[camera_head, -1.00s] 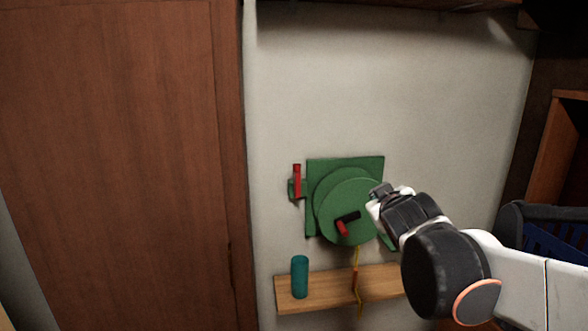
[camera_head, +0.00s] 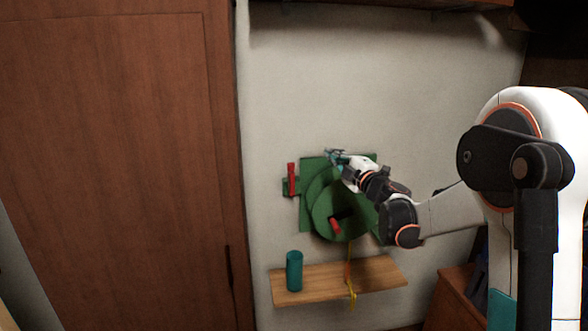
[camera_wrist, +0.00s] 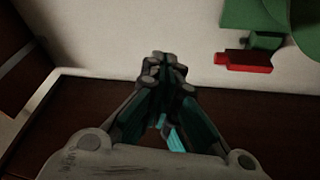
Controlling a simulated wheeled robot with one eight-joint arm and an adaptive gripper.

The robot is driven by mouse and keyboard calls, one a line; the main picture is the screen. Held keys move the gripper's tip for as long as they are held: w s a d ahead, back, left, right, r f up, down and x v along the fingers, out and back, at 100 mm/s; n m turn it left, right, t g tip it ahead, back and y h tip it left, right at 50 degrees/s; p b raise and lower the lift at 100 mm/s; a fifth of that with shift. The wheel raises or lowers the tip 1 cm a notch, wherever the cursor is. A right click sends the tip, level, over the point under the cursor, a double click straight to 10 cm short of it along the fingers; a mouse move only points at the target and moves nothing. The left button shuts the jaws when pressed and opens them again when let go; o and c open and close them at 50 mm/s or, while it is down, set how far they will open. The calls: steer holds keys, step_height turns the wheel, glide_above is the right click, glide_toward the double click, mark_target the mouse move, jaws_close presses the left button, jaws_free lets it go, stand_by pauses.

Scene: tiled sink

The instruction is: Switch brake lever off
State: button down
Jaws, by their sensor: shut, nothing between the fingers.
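The red brake lever (camera_head: 291,179) stands upright on a small bracket at the left edge of the green wall-mounted device (camera_head: 310,220). In the wrist view the red lever (camera_wrist: 243,61) shows to the upper right, apart from the fingers. My gripper (camera_head: 331,154) is in front of the top of the green device, to the right of the lever and a little higher. In the wrist view my gripper (camera_wrist: 163,62) is shut, fingertips together, and empty. My wrist hides the upper right part of the device.
A crank with a red handle (camera_head: 336,226) sits on the device's round drum. Below is a wooden shelf (camera_head: 325,287) with a teal cylinder (camera_head: 294,271) and a hanging yellow cord (camera_head: 351,285). A tall brown door (camera_head: 120,170) is left. The wall above is clear.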

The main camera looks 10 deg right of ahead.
mark_target(291, 177)
step_height(291, 177, down, 11)
steer(key=w+a+n+g+y+p, duration=0.1)
steer(key=w+n+g+y, duration=0.1)
steer(key=n+g+y, duration=0.2)
steer(key=shift+a+r+n+p, duration=0.2)
steer(key=shift+n+p, duration=0.1)
steer(key=shift+n, duration=0.8)
steer(key=b+x, duration=0.3)
steer(key=x, duration=1.1)
steer(key=shift+r, duration=0.1)
steer(key=shift+a+n, duration=0.3)
steer(key=shift+a, duration=0.05)
